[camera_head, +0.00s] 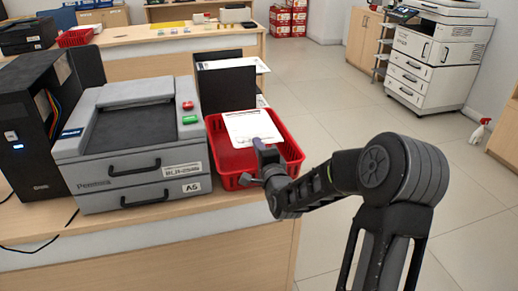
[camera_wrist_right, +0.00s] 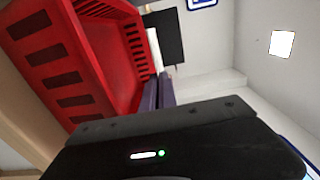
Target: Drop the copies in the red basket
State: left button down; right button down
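The copies (camera_head: 248,126), white sheets with print, are over the far part of the red basket (camera_head: 231,161) on the counter. My right gripper (camera_head: 264,147) reaches in from the right over the basket and is shut on their near edge. In the right wrist view, the two fingers (camera_wrist_right: 157,92) are close together, with a thin white edge (camera_wrist_right: 153,38) just past their tips. The red basket (camera_wrist_right: 60,60) is beside them there. It looks empty where its inside shows. My left gripper is not in view.
A grey printer (camera_head: 135,150) stands left of the basket, with a black computer tower (camera_head: 30,130) farther left. A black paper holder (camera_head: 228,85) stands behind the basket. Another counter (camera_head: 170,45), a large copier (camera_head: 440,50) and open floor lie beyond.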

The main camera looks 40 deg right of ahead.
jog(key=c, duration=2.1)
grip_release()
jog(key=o, duration=0.5)
jog(key=shift+s, duration=0.1)
jog(key=v, duration=0.7)
jog(key=shift+s+a+b, duration=0.15)
jog(key=shift+s+b, duration=0.15)
